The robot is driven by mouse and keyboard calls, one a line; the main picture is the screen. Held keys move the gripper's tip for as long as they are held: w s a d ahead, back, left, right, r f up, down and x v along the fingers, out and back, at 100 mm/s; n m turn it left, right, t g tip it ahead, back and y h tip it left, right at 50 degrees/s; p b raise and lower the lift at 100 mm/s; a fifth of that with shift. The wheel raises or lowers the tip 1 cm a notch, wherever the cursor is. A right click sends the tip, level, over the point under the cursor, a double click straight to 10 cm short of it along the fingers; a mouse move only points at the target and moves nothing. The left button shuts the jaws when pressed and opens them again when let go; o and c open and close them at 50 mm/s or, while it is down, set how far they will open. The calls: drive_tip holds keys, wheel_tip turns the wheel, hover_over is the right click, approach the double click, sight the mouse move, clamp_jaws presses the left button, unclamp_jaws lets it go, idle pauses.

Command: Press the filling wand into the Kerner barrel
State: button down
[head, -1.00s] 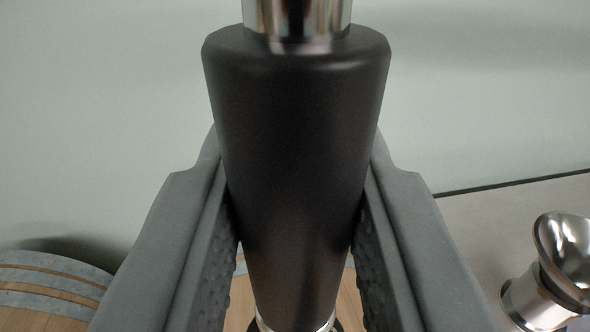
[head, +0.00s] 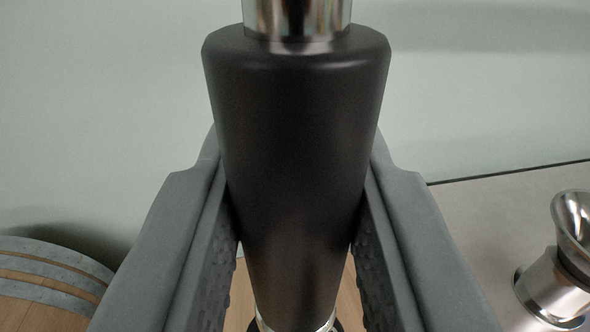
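The filling wand (head: 297,120) has a black cylindrical grip with a shiny metal tube at its top and a metal ring at its lower end. My gripper (head: 297,250) is shut on the black grip, one grey textured finger on each side. The wand stands close to upright in the picture. Pale wood (head: 240,300) shows below and behind the wand's lower end. I cannot tell which barrel it belongs to, and the wand's tip is hidden.
A wooden barrel with grey metal hoops (head: 55,275) is at the lower left. A shiny metal fitting with a flared mouth (head: 560,280) stands on a grey surface (head: 480,215) at the right. A plain pale green wall fills the background.

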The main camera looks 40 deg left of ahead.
drive_tip(key=shift+f, duration=4.4)
drive_tip(key=c, duration=1.1)
unclamp_jaws()
drive_tip(key=shift+f, duration=0.1)
drive_tip(key=v, duration=1.7)
drive_tip(key=shift+s+d, duration=0.1)
drive_tip(key=shift+s, duration=0.15)
